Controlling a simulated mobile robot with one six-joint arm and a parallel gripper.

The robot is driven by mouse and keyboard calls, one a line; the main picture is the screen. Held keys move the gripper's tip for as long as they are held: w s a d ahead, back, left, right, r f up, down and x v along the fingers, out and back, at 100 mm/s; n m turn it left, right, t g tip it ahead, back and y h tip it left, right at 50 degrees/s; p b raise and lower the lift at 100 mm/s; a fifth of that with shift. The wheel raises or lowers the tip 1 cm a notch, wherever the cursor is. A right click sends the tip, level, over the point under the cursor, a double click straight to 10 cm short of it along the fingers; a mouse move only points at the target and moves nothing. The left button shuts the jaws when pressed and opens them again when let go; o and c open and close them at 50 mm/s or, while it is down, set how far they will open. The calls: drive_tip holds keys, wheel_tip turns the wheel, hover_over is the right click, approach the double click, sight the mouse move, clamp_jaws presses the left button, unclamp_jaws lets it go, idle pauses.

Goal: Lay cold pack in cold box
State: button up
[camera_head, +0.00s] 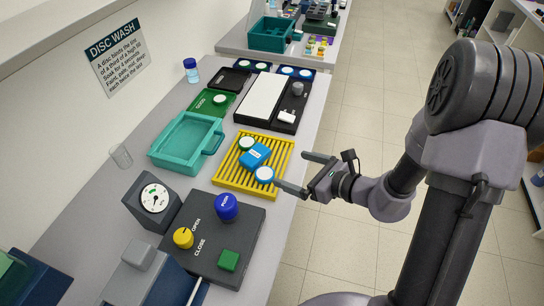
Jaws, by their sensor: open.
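A small blue pack with a white label, which looks like the cold pack (256,154), lies on a yellow slatted rack (222,178). A white disc with a teal rim lies on either side of it: one behind (247,143) and one in front (264,174). A teal open-topped box with a handle (161,158), which may be the cold box, stands just left of the rack and looks empty. My gripper (304,173) is open and empty at the rack's right edge. Its fingers point left toward the pack, apart from it; the near fingertip is close to the front disc.
In front stands a dark control panel (250,245) with a blue knob (226,207) and a yellow knob (183,238). A gauge (154,198) and a clear cup (121,155) stand left. Behind are a green tray (213,103) and a black-and-white board (262,98). Another teal bin (270,34) is on the far bench.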

sight(257, 155)
drive_tip(key=b+x, duration=0.4)
drive_tip(key=x, duration=1.3)
drive_tip(key=shift+w, duration=0.3)
drive_tip(key=shift+d+r, duration=0.1)
drive_tip(key=shift+r, duration=0.05)
drive_tip(key=shift+c, duration=0.2)
